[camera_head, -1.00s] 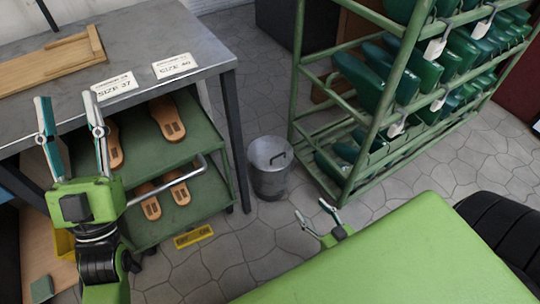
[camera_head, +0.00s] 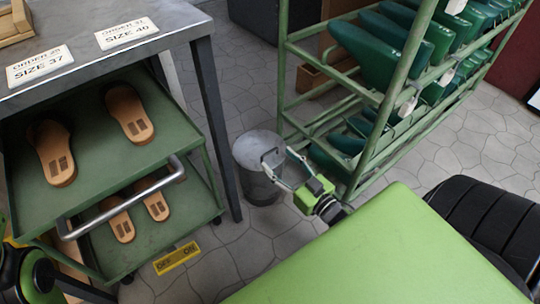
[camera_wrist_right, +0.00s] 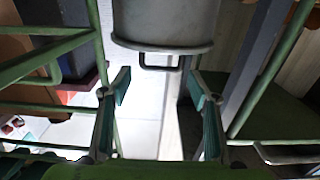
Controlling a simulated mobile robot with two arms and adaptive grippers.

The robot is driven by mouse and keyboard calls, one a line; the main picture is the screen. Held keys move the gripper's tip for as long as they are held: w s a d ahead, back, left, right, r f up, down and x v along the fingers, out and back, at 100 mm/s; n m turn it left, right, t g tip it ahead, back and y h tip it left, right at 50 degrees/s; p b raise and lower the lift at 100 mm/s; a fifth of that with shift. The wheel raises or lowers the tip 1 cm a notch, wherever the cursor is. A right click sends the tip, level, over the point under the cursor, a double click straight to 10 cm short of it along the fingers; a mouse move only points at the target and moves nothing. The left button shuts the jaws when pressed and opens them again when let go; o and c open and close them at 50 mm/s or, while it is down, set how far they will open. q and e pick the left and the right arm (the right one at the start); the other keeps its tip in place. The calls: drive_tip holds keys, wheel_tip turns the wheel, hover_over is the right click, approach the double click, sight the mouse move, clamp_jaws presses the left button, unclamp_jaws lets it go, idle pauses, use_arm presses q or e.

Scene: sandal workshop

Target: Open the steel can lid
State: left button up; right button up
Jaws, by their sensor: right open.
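The grey steel can (camera_head: 258,188) stands on the floor between the workbench and the green rack. Its round lid (camera_head: 253,146) lies shut on top, and the lid's dark loop handle is largely hidden by my finger in the head view. My right gripper (camera_head: 281,164) is open and empty, its fingers reaching to the can's right upper side. In the right wrist view the can (camera_wrist_right: 165,22) appears upside down, with the loop handle (camera_wrist_right: 160,62) in line with the gap between the open fingers (camera_wrist_right: 161,92).
The green rack (camera_head: 388,88) with dark green lasts stands close to the right of the can. The workbench (camera_head: 165,28) and the green cart (camera_head: 100,165) with tan sandals stand to the left. A yellow on/off sign (camera_head: 176,258) is near the cart's foot.

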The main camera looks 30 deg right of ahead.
sight(270, 151)
drive_tip(key=shift+w+a+b, duration=0.2)
drive_tip(key=shift+w+b, duration=0.55)
drive_tip(key=shift+w, duration=1.75)
